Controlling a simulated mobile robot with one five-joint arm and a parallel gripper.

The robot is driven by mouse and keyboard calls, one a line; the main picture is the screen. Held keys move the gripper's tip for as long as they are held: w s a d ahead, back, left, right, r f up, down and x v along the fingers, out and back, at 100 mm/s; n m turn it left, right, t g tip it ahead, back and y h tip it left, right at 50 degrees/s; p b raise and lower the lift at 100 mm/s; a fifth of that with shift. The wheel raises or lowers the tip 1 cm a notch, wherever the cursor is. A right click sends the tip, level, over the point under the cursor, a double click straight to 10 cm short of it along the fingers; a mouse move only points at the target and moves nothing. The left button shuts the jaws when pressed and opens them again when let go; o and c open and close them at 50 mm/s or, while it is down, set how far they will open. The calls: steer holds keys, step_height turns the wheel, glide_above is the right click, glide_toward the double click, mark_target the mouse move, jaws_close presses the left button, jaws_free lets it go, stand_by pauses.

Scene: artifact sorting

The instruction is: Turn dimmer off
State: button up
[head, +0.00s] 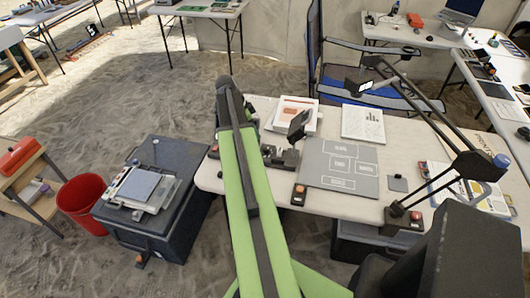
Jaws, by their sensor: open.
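No control is clearly marked as the dimmer. A small dark box with an orange button (299,194) sits near the front edge of the white table, left of centre. A similar dark control with a red button (415,216) sits by the base of the desk lamp (398,212), at the front right. Another small control with a red top (214,151) shows at the table's left edge, beside my green arm. My arm rises across the middle of the view and covers part of the table. I cannot make out my gripper's fingers.
The table (345,205) also holds a grey marked board (341,182), papers (362,124), and a dark stand (298,124). The lamp's jointed arm arches over the right side. A dark crate (185,220) and a red bin (84,200) stand at left. Sandy floor is open behind.

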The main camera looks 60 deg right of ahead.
mark_target(266, 149)
steer(key=b+x, duration=0.4)
steer(key=x, duration=0.2)
steer(key=b+x, duration=0.5)
steer(key=x, duration=0.1)
steer(key=shift+w+a+f, duration=0.1)
steer(key=shift+w+a, duration=0.05)
steer(key=shift+a, duration=0.1)
steer(key=shift+s+d+f+b, duration=0.2)
steer(key=shift+d+b, duration=0.05)
steer(key=shift+b, duration=0.25)
steer(key=shift+r, duration=0.1)
jaws_close()
